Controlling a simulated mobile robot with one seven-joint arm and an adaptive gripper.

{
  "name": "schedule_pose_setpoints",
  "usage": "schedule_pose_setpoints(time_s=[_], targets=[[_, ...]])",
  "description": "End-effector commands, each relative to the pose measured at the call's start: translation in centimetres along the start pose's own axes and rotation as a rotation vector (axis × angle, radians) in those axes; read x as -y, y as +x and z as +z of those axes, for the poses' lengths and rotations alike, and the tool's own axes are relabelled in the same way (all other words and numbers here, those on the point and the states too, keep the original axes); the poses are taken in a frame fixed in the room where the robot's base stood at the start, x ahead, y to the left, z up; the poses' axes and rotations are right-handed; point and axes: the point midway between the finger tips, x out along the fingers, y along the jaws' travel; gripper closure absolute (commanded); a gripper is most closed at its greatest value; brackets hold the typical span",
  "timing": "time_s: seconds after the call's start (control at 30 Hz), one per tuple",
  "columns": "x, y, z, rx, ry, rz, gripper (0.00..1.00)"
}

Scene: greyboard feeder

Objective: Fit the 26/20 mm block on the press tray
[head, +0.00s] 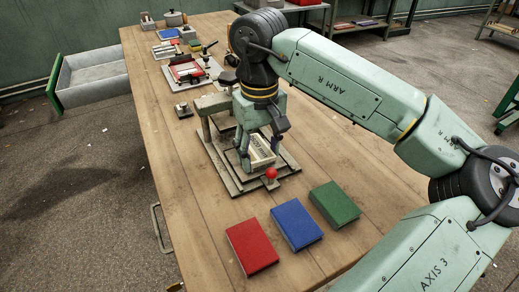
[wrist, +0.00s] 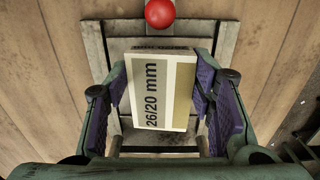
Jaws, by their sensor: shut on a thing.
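The 26/20 mm block (wrist: 150,92) is a cream block with a tan stripe and a printed label. It is between the fingers of my gripper (wrist: 163,100), which is shut on it. In the head view the block (head: 262,150) shows between the fingers of my gripper (head: 260,148), over the press tray (head: 283,172). In the wrist view the tray (wrist: 98,55) shows as a grey frame around and below the block. I cannot tell whether the block touches the tray. A red ball knob (wrist: 160,13) is at the tray's front, also in the head view (head: 271,173).
Red (head: 252,246), blue (head: 297,224) and green (head: 334,204) books lie on the wooden table (head: 185,220) in front of the press. A red device (head: 186,72) and small tools stand farther back. A grey drawer (head: 95,78) juts out at the left.

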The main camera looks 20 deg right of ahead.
Motion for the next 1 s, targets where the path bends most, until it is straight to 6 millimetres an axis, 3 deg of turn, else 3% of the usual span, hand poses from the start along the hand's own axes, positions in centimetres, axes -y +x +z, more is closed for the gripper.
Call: schedule_pose_setpoints(time_s=[1.0], targets=[[-0.01,0.71,0.02,0.0,0.0,0.0,0.8]])
